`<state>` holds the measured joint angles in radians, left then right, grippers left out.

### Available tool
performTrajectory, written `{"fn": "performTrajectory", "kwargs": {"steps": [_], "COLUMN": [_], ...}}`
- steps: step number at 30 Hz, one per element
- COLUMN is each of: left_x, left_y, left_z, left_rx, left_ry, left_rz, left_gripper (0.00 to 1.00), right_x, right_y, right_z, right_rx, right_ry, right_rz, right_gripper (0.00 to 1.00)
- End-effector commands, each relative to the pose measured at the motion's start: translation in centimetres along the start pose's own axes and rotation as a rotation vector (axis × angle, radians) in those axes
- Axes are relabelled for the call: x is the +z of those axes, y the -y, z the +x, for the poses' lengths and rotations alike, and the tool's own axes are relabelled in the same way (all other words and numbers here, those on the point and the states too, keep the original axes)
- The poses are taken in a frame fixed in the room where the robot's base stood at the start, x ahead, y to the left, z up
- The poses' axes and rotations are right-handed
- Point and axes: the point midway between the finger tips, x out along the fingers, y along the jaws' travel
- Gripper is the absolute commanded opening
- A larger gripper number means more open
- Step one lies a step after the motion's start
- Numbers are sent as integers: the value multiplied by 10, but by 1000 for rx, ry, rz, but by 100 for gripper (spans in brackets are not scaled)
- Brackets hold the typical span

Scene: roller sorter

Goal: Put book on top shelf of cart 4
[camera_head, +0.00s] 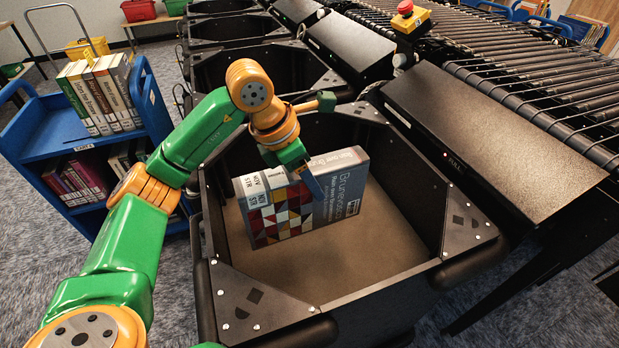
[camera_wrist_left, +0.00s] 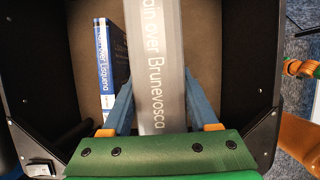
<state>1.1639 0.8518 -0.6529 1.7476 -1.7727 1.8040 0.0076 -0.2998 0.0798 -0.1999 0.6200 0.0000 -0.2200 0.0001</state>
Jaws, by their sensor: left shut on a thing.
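A thick book (camera_head: 300,198) has a grey-blue cover with a colourful mosaic; it is upright and a little tilted inside the black bin (camera_head: 270,318). My left gripper (camera_head: 315,182) is shut on its upper edge from above. In the left wrist view the book's grey spine (camera_wrist_left: 157,65) lies between the blue fingers of the left gripper (camera_wrist_left: 160,110). I cannot tell whether its lower edge touches the bin floor. A blue cart (camera_head: 40,143) stands left of the bin, with several upright books (camera_head: 100,95) on its top shelf. My right gripper is not seen.
Another blue book (camera_wrist_left: 104,65) is in the bin beside the held one. More books (camera_head: 75,180) fill the cart's lower shelf. A roller conveyor (camera_head: 540,75) with a red stop button (camera_head: 405,7) runs along the right. More black bins (camera_head: 240,62) stand behind.

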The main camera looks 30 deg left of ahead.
Motion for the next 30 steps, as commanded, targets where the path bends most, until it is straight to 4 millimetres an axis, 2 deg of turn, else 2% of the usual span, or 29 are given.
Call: {"fn": "performTrajectory", "kwargs": {"steps": [1, 3, 27, 30], "left_x": [6, 9, 45, 46], "left_y": [0, 0, 0, 0], "left_z": [-13, -20, -108, -111], "left_rx": [2, 2, 1, 1], "left_ry": [4, 4, 4, 4], "left_rz": [0, 0, 0, 0], "left_gripper": [0, 0, 0, 0], "right_x": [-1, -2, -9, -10], "right_y": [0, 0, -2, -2], "right_z": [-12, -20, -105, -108], "right_rx": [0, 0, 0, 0], "right_ry": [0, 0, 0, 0], "right_rz": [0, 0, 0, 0], "right_gripper": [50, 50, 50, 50]}}
